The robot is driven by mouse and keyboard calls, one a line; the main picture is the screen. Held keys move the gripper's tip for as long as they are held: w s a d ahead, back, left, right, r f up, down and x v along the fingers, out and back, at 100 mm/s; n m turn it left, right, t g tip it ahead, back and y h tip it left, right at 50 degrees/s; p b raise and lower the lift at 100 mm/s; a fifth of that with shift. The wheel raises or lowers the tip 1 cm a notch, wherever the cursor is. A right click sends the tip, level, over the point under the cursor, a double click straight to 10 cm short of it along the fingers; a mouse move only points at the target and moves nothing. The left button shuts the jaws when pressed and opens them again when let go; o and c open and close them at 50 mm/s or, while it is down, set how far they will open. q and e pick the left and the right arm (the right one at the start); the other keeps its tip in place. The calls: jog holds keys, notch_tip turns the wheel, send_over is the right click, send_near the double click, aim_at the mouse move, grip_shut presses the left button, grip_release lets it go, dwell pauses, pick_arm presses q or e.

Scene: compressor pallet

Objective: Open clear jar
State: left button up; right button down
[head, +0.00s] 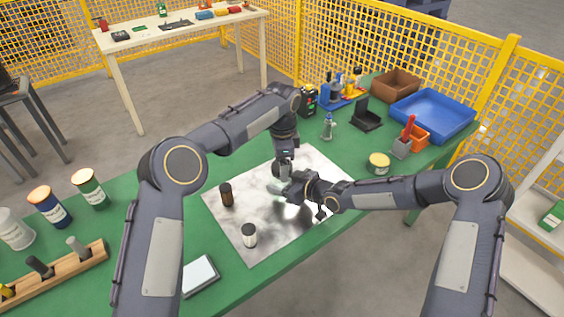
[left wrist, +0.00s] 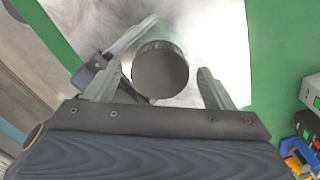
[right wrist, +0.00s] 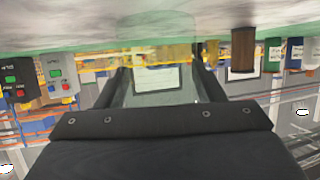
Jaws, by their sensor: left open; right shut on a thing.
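The clear jar (head: 275,187) stands on the shiny metal mat (head: 250,255); in the right wrist view it is a pale see-through body (right wrist: 160,75) between my right fingers. My right gripper (head: 287,190) is shut on the jar's body from the side. The jar's dark ridged round lid (left wrist: 161,70) shows from above in the left wrist view. My left gripper (head: 283,168) is above the jar, pointing down. Its fingers are open, one on each side of the lid, with gaps showing. The lid is hidden in the head view.
A brown jar (head: 226,194) and a white jar with a dark lid (head: 249,236) stand on the mat, left of and in front of the clear jar. A small tin (head: 378,163) and blue tray (head: 433,114) are to the right. A wooden rack (head: 60,272) is at left.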

pick_arm(q)
jog(key=shift+r, duration=2.25)
pick_arm(e)
jog(key=shift+c, duration=1.3)
grip_release()
